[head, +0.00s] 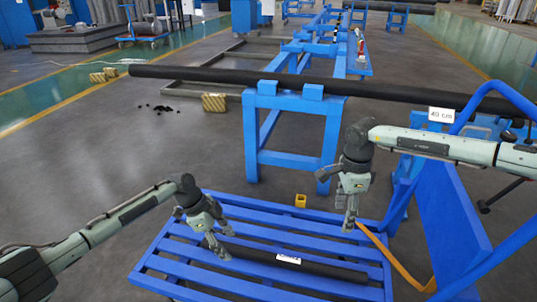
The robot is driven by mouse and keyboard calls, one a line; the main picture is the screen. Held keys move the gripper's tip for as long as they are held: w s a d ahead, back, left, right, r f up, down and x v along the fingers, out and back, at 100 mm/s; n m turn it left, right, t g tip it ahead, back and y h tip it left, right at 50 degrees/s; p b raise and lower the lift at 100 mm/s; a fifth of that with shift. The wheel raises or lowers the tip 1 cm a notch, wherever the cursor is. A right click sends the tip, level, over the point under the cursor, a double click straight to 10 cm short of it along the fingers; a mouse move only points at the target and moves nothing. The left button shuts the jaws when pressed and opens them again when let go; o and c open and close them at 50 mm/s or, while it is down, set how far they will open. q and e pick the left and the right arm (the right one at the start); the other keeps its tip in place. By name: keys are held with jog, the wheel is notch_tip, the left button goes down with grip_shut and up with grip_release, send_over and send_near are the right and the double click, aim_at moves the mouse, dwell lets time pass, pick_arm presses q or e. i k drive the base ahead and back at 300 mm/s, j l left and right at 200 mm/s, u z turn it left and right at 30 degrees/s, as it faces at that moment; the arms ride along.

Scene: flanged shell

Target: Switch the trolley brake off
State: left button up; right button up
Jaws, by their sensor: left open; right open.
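The trolley (215,272) is a blue slatted platform in the foreground. Its blue tubular frame and blue side panel (447,225) rise at the right. A short dark pipe with a white label (325,268) lies across the slats. I cannot make out a brake pedal or its setting. My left gripper (222,243) is open, fingers pointing down, over the slats at the pipe's left end; I cannot tell whether it touches the pipe. My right gripper (349,217) is open and points down by the platform's far right edge, near an orange strap (397,265).
A long dark pipe (200,76) rests on a blue stand (252,140) behind the trolley. A "40 cm" label (440,114) hangs at its right. A small yellow block (300,201) is at the platform's far edge. Grey floor is open at the left.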

aim_at(482, 206)
jog(key=k+j, duration=0.2)
jog(key=k, duration=0.3)
jog(key=k+j, duration=0.25)
jog(key=k, duration=0.2)
